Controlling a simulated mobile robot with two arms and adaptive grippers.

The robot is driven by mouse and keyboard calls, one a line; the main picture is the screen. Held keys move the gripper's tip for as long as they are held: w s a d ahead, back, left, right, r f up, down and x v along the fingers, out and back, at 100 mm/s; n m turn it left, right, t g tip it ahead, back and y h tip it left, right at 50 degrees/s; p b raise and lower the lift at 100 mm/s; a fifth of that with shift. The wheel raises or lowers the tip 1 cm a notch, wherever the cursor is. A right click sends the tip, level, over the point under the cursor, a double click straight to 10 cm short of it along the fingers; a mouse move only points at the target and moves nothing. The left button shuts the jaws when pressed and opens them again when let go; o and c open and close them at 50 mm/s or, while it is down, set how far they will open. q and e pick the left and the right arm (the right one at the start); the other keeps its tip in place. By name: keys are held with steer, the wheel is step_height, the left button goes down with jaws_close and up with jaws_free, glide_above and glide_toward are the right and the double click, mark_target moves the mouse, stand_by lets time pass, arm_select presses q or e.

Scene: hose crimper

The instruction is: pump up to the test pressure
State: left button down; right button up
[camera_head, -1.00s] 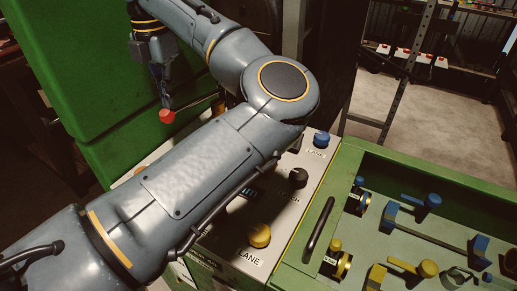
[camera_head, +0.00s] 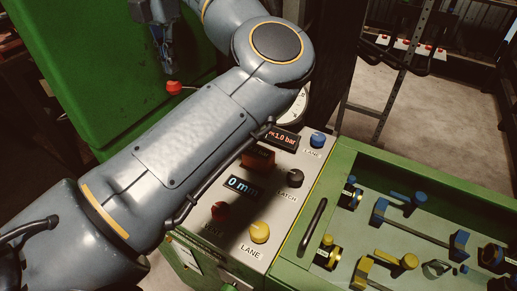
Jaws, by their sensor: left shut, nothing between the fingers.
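My left gripper (camera_head: 167,67) hangs at the upper left in the head view, shut and empty. A red ball knob (camera_head: 174,87) is just below its fingertips, with a thin rod running right behind my arm; I cannot tell whether they touch. The control panel (camera_head: 279,210) has a pressure display (camera_head: 283,138) reading about 1.0 bar, its first characters partly unclear. A white dial gauge (camera_head: 297,106) is mostly hidden behind my left arm. Another display (camera_head: 243,186) reads 0 mm. My right gripper is out of view.
A green tray (camera_head: 345,160) with blue and yellow fittings is at right. A green cabinet (camera_head: 85,70) stands behind my arm.

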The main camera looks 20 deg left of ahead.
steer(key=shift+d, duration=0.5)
arm_select(q)
steer(key=shift+f, duration=0.2)
step_height(320, 180, down, 10)
steer(key=s+b, duration=0.2)
steer(key=b, duration=0.8)
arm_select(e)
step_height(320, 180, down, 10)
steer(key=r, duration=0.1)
arm_select(q)
steer(key=r+p, duration=0.3)
steer(key=w+r+p, duration=0.1)
steer(key=r+p, duration=0.2)
steer(key=r, duration=0.1)
steer(key=w+r+p, duration=0.1)
steer(key=r+p, duration=0.1)
steer(key=r, duration=0.1)
steer(key=shift+r+p, duration=0.3)
steer(key=shift+p, duration=0.1)
steer(key=shift+f, duration=0.1)
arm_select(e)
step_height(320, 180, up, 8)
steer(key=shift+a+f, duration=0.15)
